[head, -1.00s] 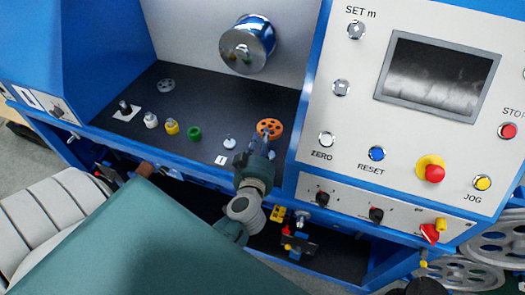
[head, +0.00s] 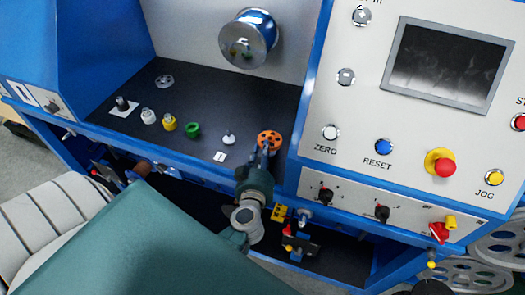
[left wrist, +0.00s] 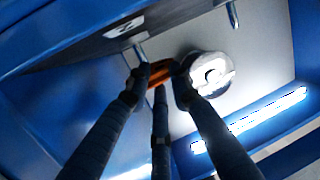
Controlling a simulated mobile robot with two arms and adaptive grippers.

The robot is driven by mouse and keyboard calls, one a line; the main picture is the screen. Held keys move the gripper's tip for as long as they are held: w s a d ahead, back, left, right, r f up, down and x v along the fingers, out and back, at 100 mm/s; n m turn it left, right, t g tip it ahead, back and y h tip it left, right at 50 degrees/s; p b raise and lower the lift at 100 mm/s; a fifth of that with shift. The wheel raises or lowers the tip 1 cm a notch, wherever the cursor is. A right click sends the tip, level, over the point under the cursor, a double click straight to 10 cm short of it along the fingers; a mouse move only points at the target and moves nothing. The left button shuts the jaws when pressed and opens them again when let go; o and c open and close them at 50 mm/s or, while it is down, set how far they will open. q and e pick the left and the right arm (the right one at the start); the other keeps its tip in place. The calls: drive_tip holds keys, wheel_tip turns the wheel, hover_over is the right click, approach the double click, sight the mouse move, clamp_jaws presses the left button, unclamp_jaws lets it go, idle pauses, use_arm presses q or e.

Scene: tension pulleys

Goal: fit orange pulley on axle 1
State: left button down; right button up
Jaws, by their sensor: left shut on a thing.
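The orange pulley (head: 269,139) is a spoked disc at the right end of the black deck. My left gripper (head: 264,152) is shut on it from the front. In the left wrist view the pulley (left wrist: 160,72) shows edge-on between the fingers (left wrist: 157,78). Axle 1 (head: 229,139) is a short pale pin on a round base, behind the label "1" (head: 220,156). The pulley is to the right of this axle and apart from it in the head view. I cannot tell its height above the deck. My right gripper is out of view.
Green (head: 193,130), yellow (head: 169,123) and white (head: 148,116) pieces stand in a row left of the axle. A grey pulley (head: 164,81) lies behind them. A shiny drum (head: 248,39) sticks out above the deck. The control panel (head: 400,130) rises close on the right.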

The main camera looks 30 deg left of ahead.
use_arm(q)
drive_tip(key=shift+w+f, duration=0.1)
drive_tip(key=shift+f, duration=0.2)
drive_tip(key=c, duration=1.5)
unclamp_jaws()
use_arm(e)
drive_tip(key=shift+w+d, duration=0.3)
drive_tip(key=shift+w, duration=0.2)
use_arm(q)
drive_tip(key=shift+r, duration=0.1)
drive_tip(key=v, duration=0.4)
drive_tip(key=b+v, duration=0.1)
drive_tip(key=v, duration=0.7)
drive_tip(key=shift+r, duration=0.35)
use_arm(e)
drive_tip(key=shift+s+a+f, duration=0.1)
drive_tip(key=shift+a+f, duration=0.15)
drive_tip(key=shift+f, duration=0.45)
